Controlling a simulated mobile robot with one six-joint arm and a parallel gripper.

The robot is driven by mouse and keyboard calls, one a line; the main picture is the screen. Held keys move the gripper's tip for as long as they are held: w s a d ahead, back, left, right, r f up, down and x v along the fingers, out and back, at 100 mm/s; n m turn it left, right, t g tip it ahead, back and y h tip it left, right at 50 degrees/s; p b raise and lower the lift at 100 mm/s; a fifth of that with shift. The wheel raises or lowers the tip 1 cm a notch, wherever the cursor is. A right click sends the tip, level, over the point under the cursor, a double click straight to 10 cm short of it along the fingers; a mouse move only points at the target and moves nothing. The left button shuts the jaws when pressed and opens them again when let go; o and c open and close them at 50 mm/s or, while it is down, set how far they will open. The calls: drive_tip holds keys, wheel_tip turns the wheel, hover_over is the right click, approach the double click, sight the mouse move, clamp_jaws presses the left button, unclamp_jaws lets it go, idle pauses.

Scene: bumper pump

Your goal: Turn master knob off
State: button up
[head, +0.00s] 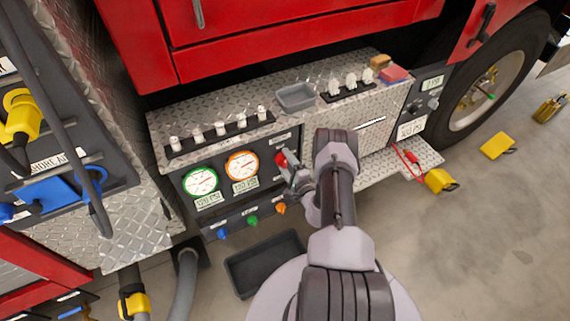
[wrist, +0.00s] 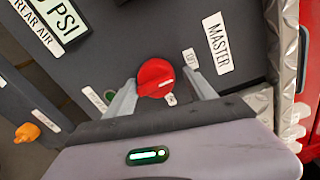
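The red master knob (wrist: 156,77) is a round knob with a pale pointer mark on the dark pump panel. It sits below the "MASTER" label (wrist: 217,43) in the wrist view, with a small "OFF" label (wrist: 191,59) to its right. My gripper (wrist: 163,92) is open, one finger on each side of the knob's lower part. I cannot tell whether the fingers touch it.
Two gauges, green-ringed (head: 201,181) and orange-ringed (head: 242,166), sit left of the knob. Blue, green and orange small knobs (head: 252,221) line the lower panel. A black tray (head: 262,287) lies on the floor below. Yellow chocks (head: 497,146) lie at right.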

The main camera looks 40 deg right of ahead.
drive_tip(key=shift+o, duration=0.7)
drive_tip(key=shift+f, duration=0.1)
drive_tip(key=shift+s+a, duration=0.15)
drive_tip(key=shift+s, duration=0.1)
drive_tip(key=p+v, duration=0.5)
drive_tip(key=v, duration=1.2)
